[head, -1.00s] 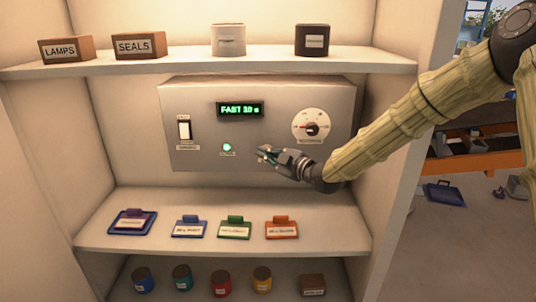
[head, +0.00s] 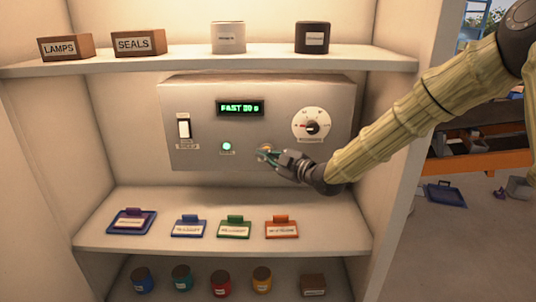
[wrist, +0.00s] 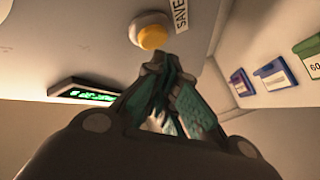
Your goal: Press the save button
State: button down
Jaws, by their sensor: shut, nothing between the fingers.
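The save button (wrist: 153,36) is a yellow round cap in a pale ring, beside a label reading SAVE (wrist: 180,14) in the wrist view. In the head view the button (head: 266,147) shows low on the front of the grey control panel (head: 190,100), just behind my fingertips. My gripper (wrist: 168,66) is shut and empty, its tips just below the button in the wrist picture. In the head view my gripper (head: 263,154) partly covers the area around the button. I cannot tell whether the tips touch it.
The panel also has a green display (head: 240,108), a dial (head: 312,125), a white switch (head: 184,129) and a lit green lamp (head: 227,146). Shelves above and below hold boxes, coloured tags (head: 235,227) and jars (head: 221,284). The cabinet's right wall (head: 395,180) stands near my arm.

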dwell(0.3)
jog(key=s+b, duration=0.1)
jog(key=s, duration=0.4)
jog(key=shift+s+b, duration=0.1)
jog(key=shift+b, duration=0.3)
dwell(0.5)
